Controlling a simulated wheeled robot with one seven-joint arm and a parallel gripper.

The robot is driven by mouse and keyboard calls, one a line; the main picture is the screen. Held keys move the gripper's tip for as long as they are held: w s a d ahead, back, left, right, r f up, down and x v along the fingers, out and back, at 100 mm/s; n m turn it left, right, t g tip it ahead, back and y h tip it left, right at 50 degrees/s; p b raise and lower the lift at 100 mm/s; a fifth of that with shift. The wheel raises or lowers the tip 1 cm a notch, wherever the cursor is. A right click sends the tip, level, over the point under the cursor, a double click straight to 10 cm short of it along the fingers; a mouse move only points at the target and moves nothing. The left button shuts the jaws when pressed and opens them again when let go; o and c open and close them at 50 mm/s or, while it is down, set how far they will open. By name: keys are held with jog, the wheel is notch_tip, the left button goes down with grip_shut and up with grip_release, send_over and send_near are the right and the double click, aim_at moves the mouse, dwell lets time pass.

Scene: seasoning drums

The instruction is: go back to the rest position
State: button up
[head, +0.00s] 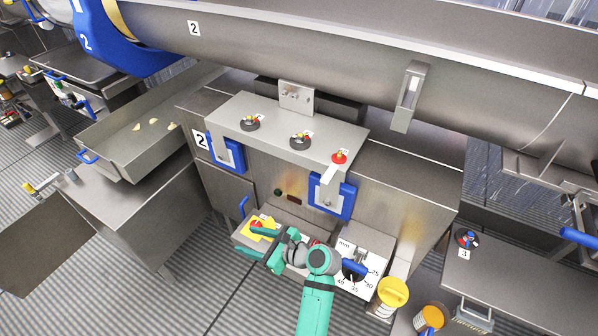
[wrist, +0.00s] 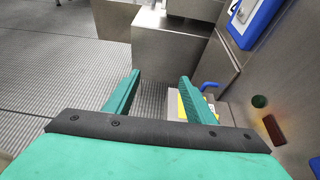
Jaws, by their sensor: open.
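My gripper (head: 268,240) is green and dark grey. In the head view it is low in front of the steel cabinet marked 2, over the small shelf with a yellow and red control (head: 262,225). In the wrist view its two green fingers (wrist: 158,93) stand wide apart with nothing between them. The right finger partly covers a yellow patch and a blue lever (wrist: 210,86). My arm reaches up from the bottom of the head view and hides part of the shelf.
A dial panel (head: 375,246) with a dark knob is right of my gripper. A yellow-lidded container (head: 392,292) stands further right. Blue-framed latches (head: 331,196) are on the cabinet front. A steel trough (head: 140,150) is at left. The ribbed floor (head: 215,285) left of my arm is clear.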

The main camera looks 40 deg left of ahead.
jog(key=w+d+f+t+h, duration=0.2)
jog(key=d+f+t, duration=0.6)
jog(key=d+f, duration=0.3)
jog(key=s+d+n+t+h, duration=0.25)
jog(key=d+t+h, duration=0.2)
jog(key=d, duration=0.95)
jog(key=s+d+r+n+t+h, duration=0.2)
jog(key=s+d+r+n, duration=0.1)
jog(key=d, duration=0.4)
jog(key=s+d+r+n+t+h, duration=0.2)
jog(key=s+d+r+n, duration=0.15)
jog(key=d, duration=0.35)
jog(key=s+d+r+n+t+h, duration=0.2)
jog(key=s+d+r+n, duration=0.2)
jog(key=r, duration=0.5)
jog(key=s+n, duration=0.2)
jog(key=shift+s+d+r, duration=0.2)
jog(key=shift+s+d, duration=0.1)
jog(key=shift+d, duration=0.05)
